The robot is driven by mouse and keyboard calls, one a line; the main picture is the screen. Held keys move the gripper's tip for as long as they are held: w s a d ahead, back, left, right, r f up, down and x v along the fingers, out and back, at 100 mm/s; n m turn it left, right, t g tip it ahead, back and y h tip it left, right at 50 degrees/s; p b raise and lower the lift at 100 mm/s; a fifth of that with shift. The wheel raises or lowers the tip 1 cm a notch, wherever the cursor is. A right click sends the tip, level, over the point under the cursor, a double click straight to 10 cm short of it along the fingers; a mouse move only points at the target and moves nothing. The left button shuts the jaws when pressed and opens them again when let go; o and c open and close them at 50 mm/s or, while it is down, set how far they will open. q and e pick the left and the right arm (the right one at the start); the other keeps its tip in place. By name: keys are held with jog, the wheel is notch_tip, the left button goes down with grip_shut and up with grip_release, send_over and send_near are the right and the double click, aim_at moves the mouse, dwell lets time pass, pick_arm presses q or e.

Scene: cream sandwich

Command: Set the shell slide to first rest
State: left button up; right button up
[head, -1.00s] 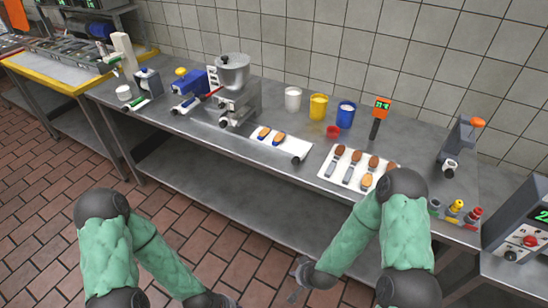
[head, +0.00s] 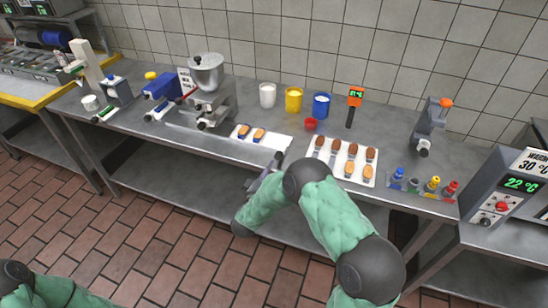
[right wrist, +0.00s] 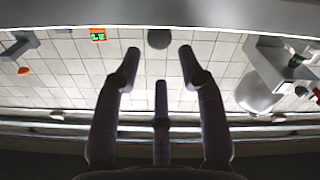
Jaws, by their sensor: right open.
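The shell slide (head: 240,137) is a white plate lying on the steel bench, with two orange-brown shells (head: 252,133) on it. It sits right of the steel hopper machine (head: 208,97). My right gripper (head: 277,163) is at the bench's front edge, by the slide's right end, and hides that end in the head view. In the right wrist view its fingers (right wrist: 158,62) are spread and empty. A dark round knob (right wrist: 158,38) shows beyond and between the fingertips, apart from them. My left gripper is out of view.
A white tray of several brown and orange pieces (head: 321,157) lies close right of my right gripper. White, yellow and blue tubs (head: 293,99) and an orange display (head: 355,96) stand behind. A temperature box (head: 508,187) is far right.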

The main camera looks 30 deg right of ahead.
aim_at(277, 158)
jog(key=b+x, duration=0.2)
jog(key=x, duration=0.6)
jog(key=shift+w+d, duration=0.15)
jog(key=shift+c, duration=0.2)
